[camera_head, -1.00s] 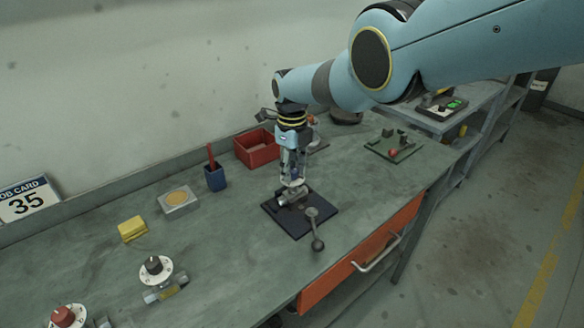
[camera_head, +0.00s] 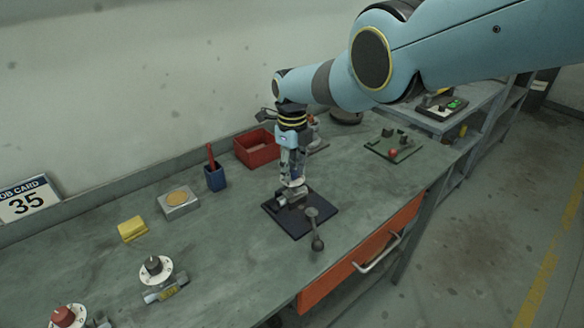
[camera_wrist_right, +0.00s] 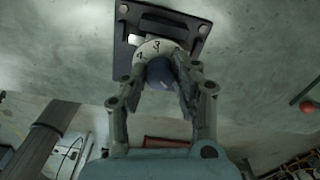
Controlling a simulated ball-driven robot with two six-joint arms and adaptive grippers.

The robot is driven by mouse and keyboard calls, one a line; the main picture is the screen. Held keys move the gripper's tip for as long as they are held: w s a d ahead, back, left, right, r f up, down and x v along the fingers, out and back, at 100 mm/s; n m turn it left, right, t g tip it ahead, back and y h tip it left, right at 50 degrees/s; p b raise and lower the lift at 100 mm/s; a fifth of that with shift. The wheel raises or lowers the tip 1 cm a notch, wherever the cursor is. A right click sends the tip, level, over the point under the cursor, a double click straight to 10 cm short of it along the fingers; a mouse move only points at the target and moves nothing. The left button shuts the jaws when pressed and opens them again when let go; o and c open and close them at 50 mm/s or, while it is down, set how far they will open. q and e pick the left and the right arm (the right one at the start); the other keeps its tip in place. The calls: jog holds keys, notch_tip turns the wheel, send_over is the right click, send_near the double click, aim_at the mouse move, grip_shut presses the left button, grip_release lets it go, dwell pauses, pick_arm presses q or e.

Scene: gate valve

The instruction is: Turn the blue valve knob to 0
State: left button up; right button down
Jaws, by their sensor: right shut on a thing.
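The blue valve knob (camera_wrist_right: 160,72) sits on a white numbered dial (camera_wrist_right: 153,46) in the right wrist view; a 3 and a 4 are readable on the dial. My right gripper (camera_wrist_right: 160,88) is shut on the knob, with one finger on each side of it. In the head view, my right gripper (camera_head: 293,178) points straight down over the valve on its dark base plate (camera_head: 322,222). The fingers and wrist hide the knob there, and its pointer cannot be read. My left gripper is not in view.
A valve with a black knob (camera_head: 153,265) and one with a red knob (camera_head: 63,316) are at left. A red bin (camera_head: 257,150) and a blue cup (camera_head: 215,178) stand behind.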

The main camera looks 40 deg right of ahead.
aim_at(292, 169)
dwell(0.7)
jog(key=c, duration=1)
grip_release()
jog(key=shift+w+r, duration=0.1)
jog(key=shift+r, duration=0.75)
notch_tip(292, 169, up, 10)
jog(key=shift+r, duration=0.15)
